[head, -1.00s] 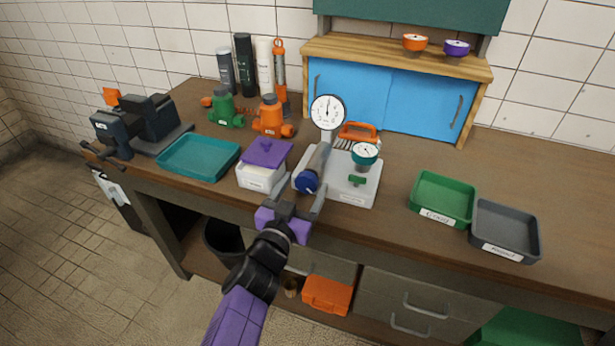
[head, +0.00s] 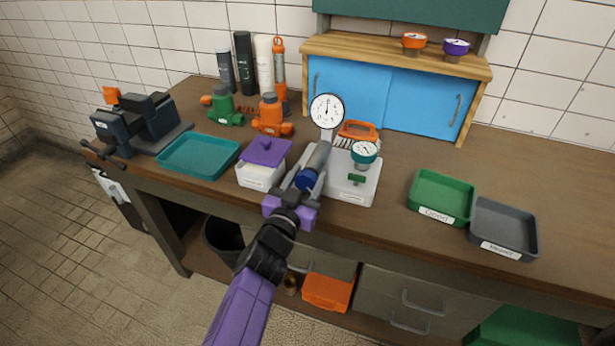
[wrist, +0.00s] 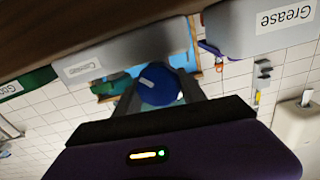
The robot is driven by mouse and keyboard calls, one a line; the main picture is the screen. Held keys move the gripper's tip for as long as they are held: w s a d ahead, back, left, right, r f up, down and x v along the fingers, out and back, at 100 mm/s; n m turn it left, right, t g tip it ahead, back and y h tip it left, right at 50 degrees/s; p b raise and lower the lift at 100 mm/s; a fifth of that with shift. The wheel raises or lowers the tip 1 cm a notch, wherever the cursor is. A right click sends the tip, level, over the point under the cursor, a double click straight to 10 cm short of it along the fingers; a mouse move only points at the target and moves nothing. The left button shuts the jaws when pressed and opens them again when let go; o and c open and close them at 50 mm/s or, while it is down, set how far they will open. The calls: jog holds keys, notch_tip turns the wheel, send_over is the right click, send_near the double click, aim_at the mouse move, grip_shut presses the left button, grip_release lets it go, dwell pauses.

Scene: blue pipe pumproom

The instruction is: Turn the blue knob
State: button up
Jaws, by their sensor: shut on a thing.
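The blue knob (head: 306,180) is on the front end of a grey cylinder (head: 318,158), which is mounted on a white base (head: 358,190) with a white dial gauge (head: 327,111) above it. My gripper (head: 305,184) is shut on the knob, one finger on each side. In the wrist view the knob (wrist: 158,84) sits between the two fingers, its round front with a pale mark facing the camera. Parts of the knob's sides are hidden by the fingers.
A white box with a purple lid (head: 265,152) stands close on the left. A teal tray (head: 198,157) is further left; green (head: 442,198) and grey (head: 503,230) trays are at the right.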

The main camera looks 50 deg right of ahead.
jog(key=shift+r, duration=0.1)
jog(key=shift+m, duration=0.3)
jog(key=o, duration=1.4)
jog(key=shift+c, duration=0.2)
jog(key=v, duration=0.8)
jog(key=shift+b, duration=0.3)
